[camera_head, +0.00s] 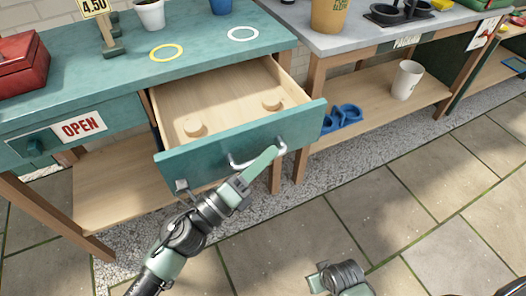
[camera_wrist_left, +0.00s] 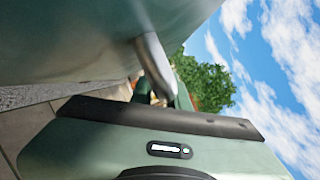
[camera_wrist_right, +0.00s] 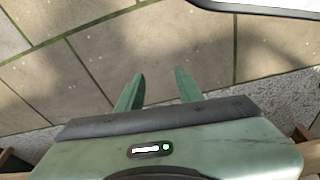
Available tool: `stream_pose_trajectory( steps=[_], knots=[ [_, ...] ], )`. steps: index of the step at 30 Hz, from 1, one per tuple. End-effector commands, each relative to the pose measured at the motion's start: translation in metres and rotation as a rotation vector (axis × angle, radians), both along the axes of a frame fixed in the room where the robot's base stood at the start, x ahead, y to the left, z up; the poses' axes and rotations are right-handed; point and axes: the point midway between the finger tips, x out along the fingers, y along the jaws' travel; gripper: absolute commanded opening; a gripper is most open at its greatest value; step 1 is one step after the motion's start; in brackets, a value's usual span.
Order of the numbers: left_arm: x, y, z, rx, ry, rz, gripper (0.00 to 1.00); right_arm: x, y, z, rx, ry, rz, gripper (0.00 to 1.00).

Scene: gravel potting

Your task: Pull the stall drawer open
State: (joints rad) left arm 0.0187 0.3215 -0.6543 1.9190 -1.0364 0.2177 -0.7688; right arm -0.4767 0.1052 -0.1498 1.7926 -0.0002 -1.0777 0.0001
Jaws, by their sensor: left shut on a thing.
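The stall drawer (camera_head: 240,146) stands pulled out of the teal bench in the head view. Its wooden inside shows, with two round wooden pieces (camera_head: 271,102) on its floor. A metal bar handle (camera_head: 243,164) is on its teal front and also shows in the left wrist view (camera_wrist_left: 154,64). My left gripper (camera_head: 272,152) is at the handle's right part and shut on it; the exact finger contact is partly hidden. My right gripper (camera_wrist_right: 157,90) is open and empty above the paving in the right wrist view. In the head view only part of the right arm shows, at the bottom.
A closed drawer front with an OPEN sign (camera_head: 83,127) is at the left. A red box (camera_head: 22,66) and a white pot (camera_head: 151,14) stand on the bench top. Blue clogs (camera_head: 341,117) and a white bucket (camera_head: 406,80) are on the lower shelf at right. The paving in front is clear.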

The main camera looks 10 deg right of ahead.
Motion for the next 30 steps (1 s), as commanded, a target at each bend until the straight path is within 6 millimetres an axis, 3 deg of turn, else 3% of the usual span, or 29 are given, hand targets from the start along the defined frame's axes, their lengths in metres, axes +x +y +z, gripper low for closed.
stream_pose_trajectory(
  steps=[4, 5, 6, 7, 20, 30],
  knots=[
    [0.0, 0.0, -0.001, 0.001, 0.001, 0.001, 0.0, 0.0, 0.0, 0.0, 0.0, 0.0, 0.0, 0.36],
    [0.0, 0.0, -0.001, 0.001, 0.001, 0.001, 0.22, 0.0, 0.0, 0.0, 0.0, 0.0, 0.0, 0.36],
    [0.001, 0.0, -0.001, 0.001, 0.001, 0.001, 0.33, 0.0, 0.0, 0.0, 0.0, 0.0, 0.0, 0.36],
    [0.0, 0.0, -0.001, 0.001, 0.001, 0.001, 0.38, 0.0, 0.0, 0.0, 0.0, 0.0, 0.0, 0.36],
    [-0.006, 0.009, -0.004, 0.0, 0.003, 0.001, 0.38, -0.001, 0.0, -0.001, -0.001, 0.005, 0.0, 0.36],
    [-0.038, 0.052, -0.017, 0.002, 0.003, 0.002, 0.38, 0.009, 0.0, 0.041, 0.002, -0.025, -0.004, 0.36]
  ],
)
